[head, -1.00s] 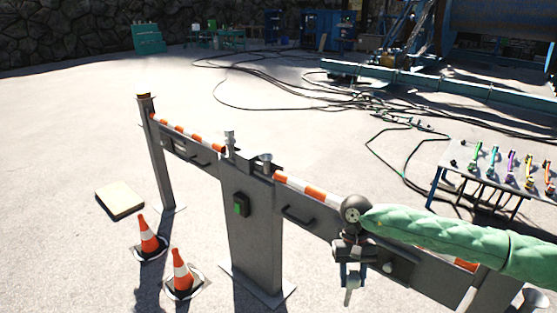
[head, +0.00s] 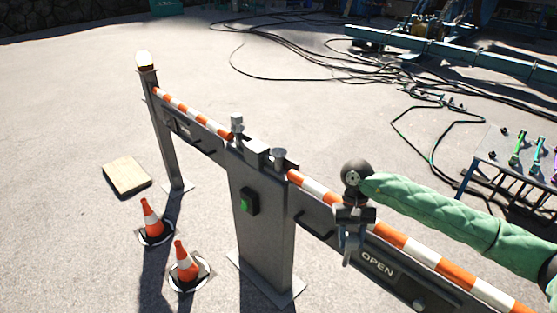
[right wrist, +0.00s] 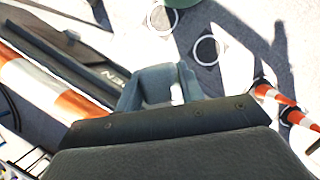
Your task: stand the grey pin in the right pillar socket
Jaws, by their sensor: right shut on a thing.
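My right gripper (head: 350,228) comes in from the right on a green-sleeved arm. It is shut on the grey pin (head: 347,252), which hangs below the fingers, roughly upright. The gripper is in front of the barrier rail, to the right of the central pillar (head: 262,230) and apart from it. The right pillar socket (head: 279,155) is a grey cup-like piece on the pillar top; its inside is not clear. In the right wrist view, the fingers (right wrist: 160,85) close around a small pale piece, probably the pin. My left gripper is not in view.
A grey upright piece (head: 237,124) stands on the pillar top's left side. The orange-and-white barrier (head: 315,188) runs both ways from the pillar. Two cones (head: 186,264) and a pale slab (head: 127,177) are on the ground left. A tool table (head: 490,150) stands at right.

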